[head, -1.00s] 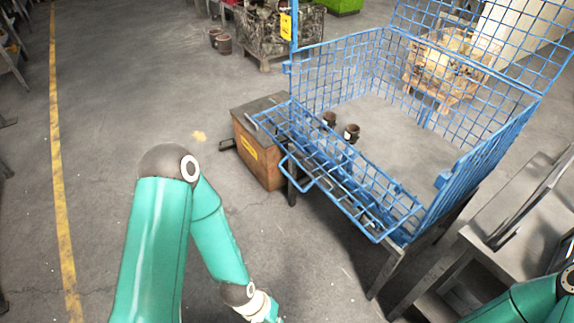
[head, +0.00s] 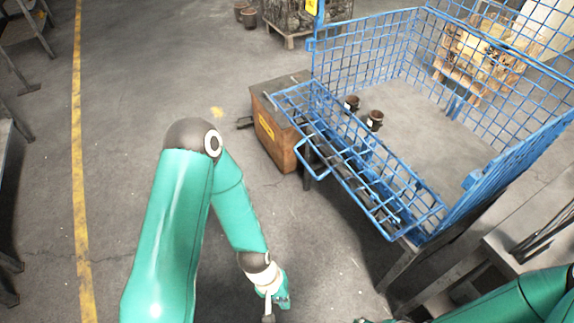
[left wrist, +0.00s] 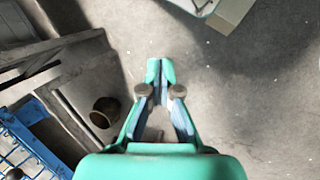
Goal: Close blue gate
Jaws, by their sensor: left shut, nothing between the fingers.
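The blue gate (head: 345,165) is the mesh front panel of a blue wire cage (head: 400,45). It is folded down and out over the cage's front edge, with a loop handle (head: 313,158) on its outer side. My left gripper (head: 270,312) is low at the bottom of the head view, in front of the gate and apart from it. In the left wrist view its fingertips (left wrist: 160,70) are together with nothing between them. Blue mesh shows at the lower left corner of that view. My right forearm enters at the lower right of the head view; its gripper is not clearly visible.
Two dark cups (head: 374,120) stand inside the cage behind the gate. A wooden box (head: 272,135) stands at the cage's left corner. A grey metal table (head: 525,235) is to the right. Open concrete floor lies left of the cage.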

